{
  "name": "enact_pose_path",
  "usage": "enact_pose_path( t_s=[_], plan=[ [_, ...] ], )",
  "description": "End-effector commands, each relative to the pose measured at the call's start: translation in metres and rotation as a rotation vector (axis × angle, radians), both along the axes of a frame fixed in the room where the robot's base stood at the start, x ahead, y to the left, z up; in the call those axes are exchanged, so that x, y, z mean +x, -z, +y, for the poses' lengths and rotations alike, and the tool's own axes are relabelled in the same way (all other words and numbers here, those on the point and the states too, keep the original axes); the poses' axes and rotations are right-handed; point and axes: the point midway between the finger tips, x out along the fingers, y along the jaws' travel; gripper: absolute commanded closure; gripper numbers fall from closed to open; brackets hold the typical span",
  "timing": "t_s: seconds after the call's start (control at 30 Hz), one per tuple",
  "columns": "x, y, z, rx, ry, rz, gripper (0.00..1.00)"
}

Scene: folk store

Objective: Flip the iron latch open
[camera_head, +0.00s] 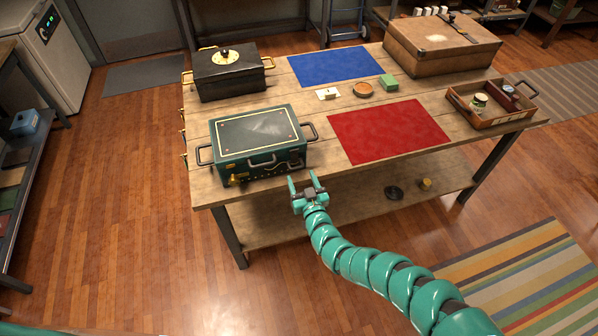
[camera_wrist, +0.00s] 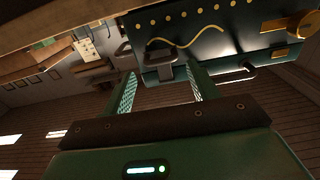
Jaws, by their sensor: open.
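A teal metal chest (camera_head: 258,150) with a yellow-lined lid stands shut at the table's front left. In the wrist view its front (camera_wrist: 205,30) shows upside down, with a dark grey iron latch (camera_wrist: 160,56) and a brass latch (camera_wrist: 290,24). In the head view the brass latch (camera_head: 236,179) is at the front's left; the iron latch is small and dark near the right end. My gripper (camera_head: 304,182) is open and empty, just in front of the chest's right front. In the wrist view the iron latch lies ahead, between the fingers (camera_wrist: 162,92), apparently without contact.
A black chest (camera_head: 230,72) stands behind. A red mat (camera_head: 388,130), blue mat (camera_head: 335,66), green block (camera_head: 389,82), wooden case (camera_head: 440,45) and wooden tray (camera_head: 490,118) share the table (camera_head: 330,172). The chest's grey front handle (camera_head: 262,161) is beside the latch. Open floor lies left.

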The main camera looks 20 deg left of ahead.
Motion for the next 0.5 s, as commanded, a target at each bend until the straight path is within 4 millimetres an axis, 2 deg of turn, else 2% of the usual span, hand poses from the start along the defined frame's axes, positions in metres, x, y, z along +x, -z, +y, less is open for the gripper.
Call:
enact_pose_path(
  t_s=[0.5],
  plan=[
    [0.031, 0.001, 0.019, -0.002, 0.003, -0.003, 0.41]
  ],
)
